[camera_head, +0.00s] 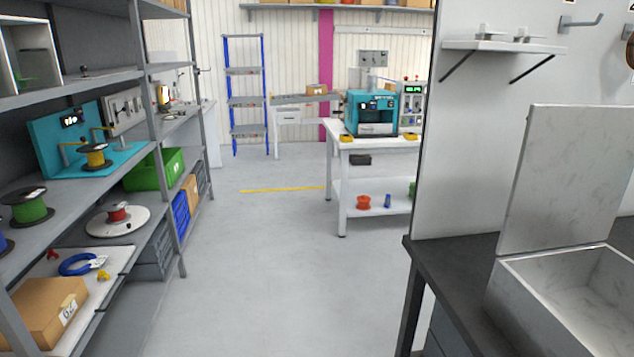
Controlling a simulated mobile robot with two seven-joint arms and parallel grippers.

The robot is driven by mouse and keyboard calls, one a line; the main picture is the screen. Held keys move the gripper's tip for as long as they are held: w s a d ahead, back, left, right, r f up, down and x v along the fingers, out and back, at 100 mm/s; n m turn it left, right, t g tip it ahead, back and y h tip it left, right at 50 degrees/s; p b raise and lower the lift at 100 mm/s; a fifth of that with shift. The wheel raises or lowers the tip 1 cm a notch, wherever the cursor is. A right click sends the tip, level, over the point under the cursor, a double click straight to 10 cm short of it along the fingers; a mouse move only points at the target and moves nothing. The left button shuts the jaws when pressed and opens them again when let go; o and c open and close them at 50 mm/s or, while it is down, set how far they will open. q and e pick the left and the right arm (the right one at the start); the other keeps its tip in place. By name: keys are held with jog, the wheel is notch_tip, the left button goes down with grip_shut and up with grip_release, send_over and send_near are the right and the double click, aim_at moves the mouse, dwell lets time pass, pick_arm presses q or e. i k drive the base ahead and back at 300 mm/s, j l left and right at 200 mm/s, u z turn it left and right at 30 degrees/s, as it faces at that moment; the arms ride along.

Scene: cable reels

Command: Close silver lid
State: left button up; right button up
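A silver-grey box (528,308) with a brushed, marbled metal look stands on the dark bench at the lower right. Its silver lid (566,178) is raised, standing almost upright at the back of the box and leaning slightly. The box is open at the top, and its pale inner wall (585,280) shows. The right side of the box is cut off by the picture edge. Neither of my grippers is in view.
The dark bench top (448,268) holds the box, with a white panel (470,150) behind it. Shelving with reels, including a green reel (28,207), lines the left. A white table (362,145) with a teal machine (371,112) stands farther back. The grey floor (270,250) between is clear.

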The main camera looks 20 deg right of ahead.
aim_at(576, 164)
jog(key=i+z, duration=0.25)
jog(key=z, duration=0.2)
jog(key=i+j+z, duration=0.15)
jog(key=z, duration=0.35)
jog(key=i+j+z, duration=0.2)
jog(key=z, duration=0.25)
jog(key=i+j+z, duration=0.2)
jog(key=z, duration=0.15)
jog(key=i+j+z, duration=0.15)
jog(key=j+z, duration=0.25)
jog(key=i+j+z, duration=0.1)
jog(key=z, duration=0.25)
jog(key=i+j+z, duration=0.1)
jog(key=j+z, duration=0.65)
jog(key=j, duration=0.25)
jog(key=j+z, duration=0.25)
jog(key=j, duration=0.3)
jog(key=k+j+z, duration=0.1)
jog(key=j+z, duration=0.15)
jog(key=j, duration=0.25)
